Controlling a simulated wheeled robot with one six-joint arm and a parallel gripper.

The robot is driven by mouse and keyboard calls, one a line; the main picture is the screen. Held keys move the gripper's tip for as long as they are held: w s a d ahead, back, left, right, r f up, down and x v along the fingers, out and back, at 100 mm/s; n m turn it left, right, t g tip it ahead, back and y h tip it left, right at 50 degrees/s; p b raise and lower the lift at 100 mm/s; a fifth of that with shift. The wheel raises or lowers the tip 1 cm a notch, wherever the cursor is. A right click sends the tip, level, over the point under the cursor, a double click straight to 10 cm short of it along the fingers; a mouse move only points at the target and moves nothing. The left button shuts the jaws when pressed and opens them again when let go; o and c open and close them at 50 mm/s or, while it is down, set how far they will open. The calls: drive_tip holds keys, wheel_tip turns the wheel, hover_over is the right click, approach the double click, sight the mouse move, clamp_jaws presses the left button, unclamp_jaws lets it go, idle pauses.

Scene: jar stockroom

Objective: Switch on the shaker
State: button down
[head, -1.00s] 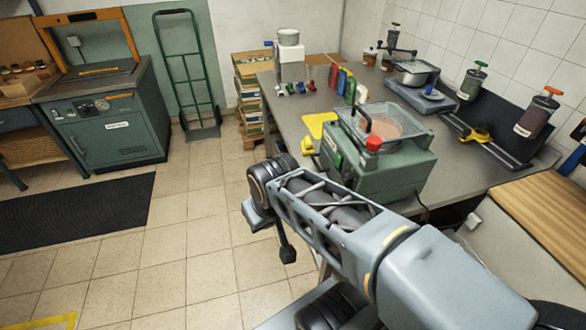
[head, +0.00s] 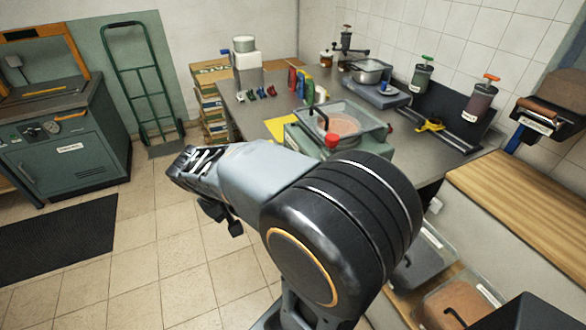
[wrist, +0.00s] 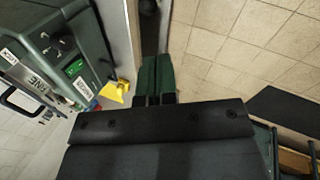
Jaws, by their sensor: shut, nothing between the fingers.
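The shaker appears to be the green machine (head: 303,145) on the grey workbench (head: 240,110), with a clear tray of pinkish contents and a red knob on top. My arm hides much of its front in the head view. In the wrist view its green side (wrist: 75,22) fills the left, with white labels, a small bright green part (wrist: 75,68) and a dark handle. I cannot tell the switch's state. My gripper (wrist: 156,62) is shut and empty, beside the machine and apart from it.
A yellow piece (wrist: 117,91) lies near the machine, left of my fingers. Jars on a dark rack (head: 480,100), a pot and small coloured bottles stand on the bench. A wooden counter (head: 520,200) is at right.

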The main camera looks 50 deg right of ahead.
drive_tip(key=w+d+f+m+g+h+b, duration=0.1)
drive_tip(key=w+d+f+m+g+h, duration=0.2)
drive_tip(key=w+d+h, duration=0.7)
drive_tip(key=shift+w+d+f+g+h, duration=0.4)
drive_tip(key=shift+w+d+f+g, duration=0.75)
drive_tip(key=shift+d, duration=0.8)
drive_tip(key=shift+s+f, duration=0.15)
drive_tip(key=shift+s, duration=0.05)
drive_tip(key=p+x, duration=0.2)
drive_tip(key=x, duration=1.2)
drive_tip(key=shift+p, duration=0.35)
drive_tip(key=w+a+f+b, duration=0.2)
drive_tip(key=w+a+b, duration=0.3)
drive_tip(key=a, duration=0.7)
drive_tip(key=shift+a+h, duration=0.25)
drive_tip(key=shift+h, duration=0.05)
